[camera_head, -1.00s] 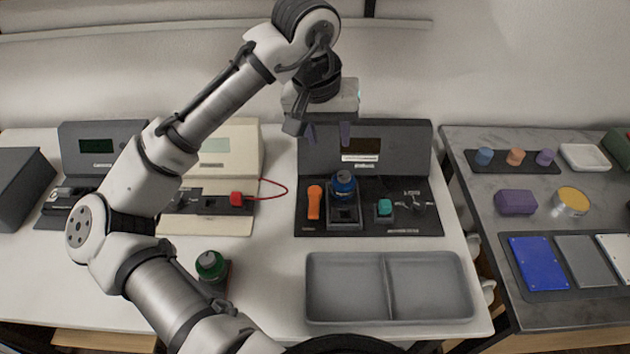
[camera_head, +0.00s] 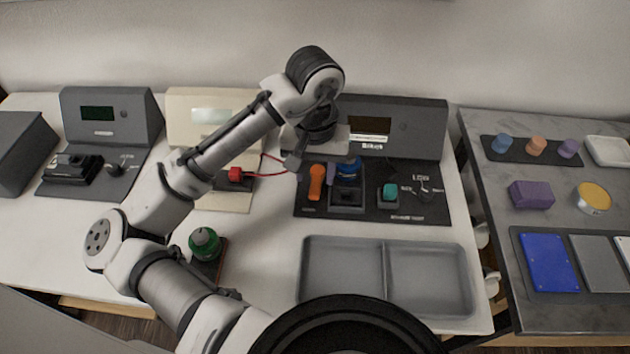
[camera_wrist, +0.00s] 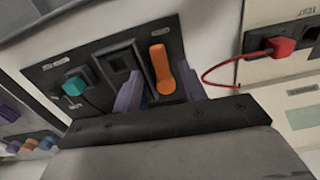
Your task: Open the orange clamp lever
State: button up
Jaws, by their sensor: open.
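The orange clamp lever (camera_head: 316,182) stands on the left part of the dark station panel in the head view, and it also shows in the wrist view (camera_wrist: 161,68), lying along the panel. My gripper (camera_head: 324,172) is above the panel by the lever. In the wrist view my gripper (camera_wrist: 160,92) is open, with one purple finger on each side of the lever's lower end. I cannot tell whether either finger touches it. A blue round-topped item (camera_head: 348,170) sits just right of the lever, partly hidden by my gripper in the head view.
A teal button (camera_head: 389,192) and a small knob (camera_head: 425,190) are further right on the panel. A red plug (camera_head: 235,174) with a red cable is at left. An empty grey two-part tray (camera_head: 343,240) lies in front. A green-topped item (camera_head: 204,243) stands front left.

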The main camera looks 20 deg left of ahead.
aim_at(316, 188)
jog(key=shift+f, duration=1.8)
jog(key=c, duration=0.9)
jog(key=shift+r, duration=0.15)
grip_shut()
